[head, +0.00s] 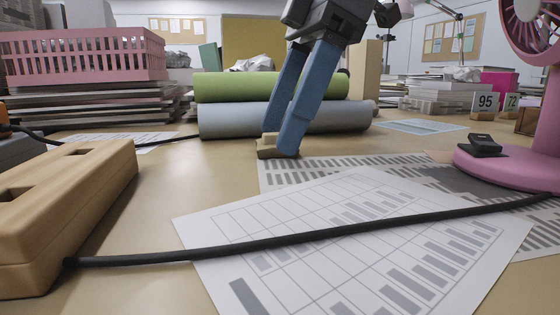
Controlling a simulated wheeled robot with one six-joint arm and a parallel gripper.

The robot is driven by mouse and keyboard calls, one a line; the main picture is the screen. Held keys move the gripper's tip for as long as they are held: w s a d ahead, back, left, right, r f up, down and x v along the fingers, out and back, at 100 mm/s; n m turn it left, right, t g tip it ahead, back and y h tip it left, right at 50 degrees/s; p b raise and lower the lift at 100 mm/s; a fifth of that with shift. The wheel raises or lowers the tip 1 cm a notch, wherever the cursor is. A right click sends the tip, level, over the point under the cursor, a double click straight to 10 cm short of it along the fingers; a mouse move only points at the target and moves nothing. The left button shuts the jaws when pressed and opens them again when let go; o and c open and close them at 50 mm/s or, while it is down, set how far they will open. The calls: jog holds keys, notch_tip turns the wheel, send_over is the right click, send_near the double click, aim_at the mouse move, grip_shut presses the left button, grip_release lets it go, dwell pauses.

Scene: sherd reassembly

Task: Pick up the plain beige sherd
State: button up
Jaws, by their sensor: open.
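A small beige piece (266,153), which looks like the plain beige sherd, lies on the table in the middle of the head view, in front of the rolls. My gripper (279,145) points down over it with two blue fingers. The fingers are open, and their tips are down at the piece, one on its near right side and one behind. The fingers hide part of the piece. I cannot tell whether they touch it.
A green roll (225,88) lies on a grey roll (225,121) just behind my gripper. Printed sheets (330,230) and a black cable (330,233) cross the front. A beige power strip (60,200) stands at left, a pink fan (500,170) at right.

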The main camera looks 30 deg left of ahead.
jog(key=shift+s+a+f, duration=0.15)
jog(key=shift+f, duration=0.25)
jog(key=shift+c, duration=0.5)
jog(key=c, duration=1.1)
jog(key=shift+r, duration=0.15)
